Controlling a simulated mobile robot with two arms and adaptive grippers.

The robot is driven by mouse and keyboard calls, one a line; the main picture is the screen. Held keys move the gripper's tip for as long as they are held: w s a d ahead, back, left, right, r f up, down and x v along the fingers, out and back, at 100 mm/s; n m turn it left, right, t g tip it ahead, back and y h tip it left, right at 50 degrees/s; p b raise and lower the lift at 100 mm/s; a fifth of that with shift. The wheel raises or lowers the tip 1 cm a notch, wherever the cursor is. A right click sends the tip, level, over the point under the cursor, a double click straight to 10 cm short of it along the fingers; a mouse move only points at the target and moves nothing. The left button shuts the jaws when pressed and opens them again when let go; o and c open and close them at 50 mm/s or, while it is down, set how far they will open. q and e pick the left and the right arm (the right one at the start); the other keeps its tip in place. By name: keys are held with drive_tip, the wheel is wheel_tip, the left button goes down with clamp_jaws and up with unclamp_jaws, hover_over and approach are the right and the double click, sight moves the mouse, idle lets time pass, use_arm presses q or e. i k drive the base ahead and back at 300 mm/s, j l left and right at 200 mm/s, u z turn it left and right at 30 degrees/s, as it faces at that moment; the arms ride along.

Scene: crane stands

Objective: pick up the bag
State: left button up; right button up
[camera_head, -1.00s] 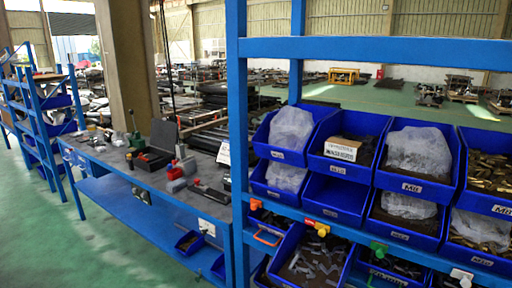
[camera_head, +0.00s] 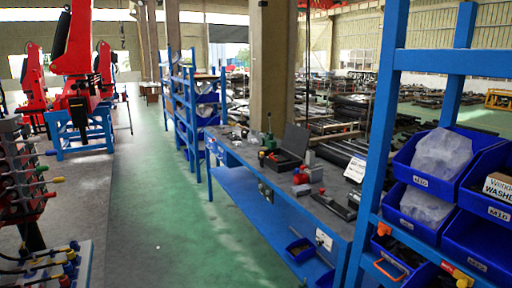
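A clear, whitish plastic bag (camera_head: 443,154) sits in an upper blue bin (camera_head: 432,184) on the rack at the right. A second similar bag (camera_head: 426,206) sits in the blue bin below it. The frame does not show which bag the task means. Neither of my grippers is in view.
A blue rack post (camera_head: 378,125) stands left of the bins. A long blue workbench (camera_head: 300,208) with an open dark case (camera_head: 290,148) and tools runs beyond it. Red machines (camera_head: 78,60) stand at the left. The green floor (camera_head: 160,220) between is clear.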

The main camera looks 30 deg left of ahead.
sight(238, 143)
drive_tip(key=i+j+z, duration=0.15)
drive_tip(key=i+j, duration=1.25)
